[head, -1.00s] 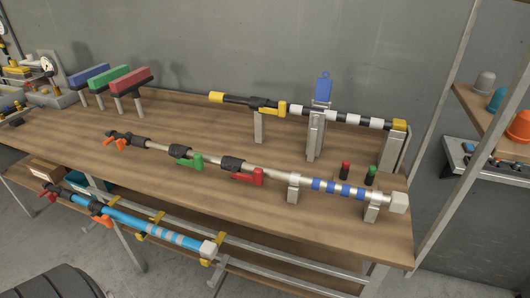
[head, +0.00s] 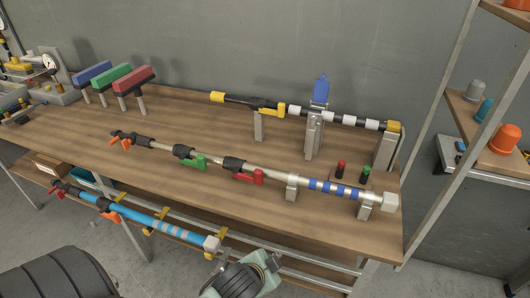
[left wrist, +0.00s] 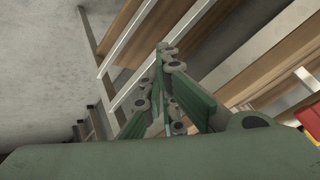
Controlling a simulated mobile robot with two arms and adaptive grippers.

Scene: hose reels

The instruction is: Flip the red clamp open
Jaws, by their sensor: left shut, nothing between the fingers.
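The red clamp (head: 248,177) is a red lever on a black collar around the silver pole lying along the workbench in the head view. It hangs on the near side of the pole, to the right of a green clamp (head: 195,161) on the same pole. My left gripper (left wrist: 165,50) shows in the left wrist view, its green fingers shut with nothing between them. My right gripper is not in view.
A yellow-and-black pole (head: 275,106) stands behind on metal brackets. Red and green posts (head: 340,170) stand near the right end. A blue pole (head: 140,221) lies below the bench edge. Free bench top (head: 150,190) lies in front of the silver pole.

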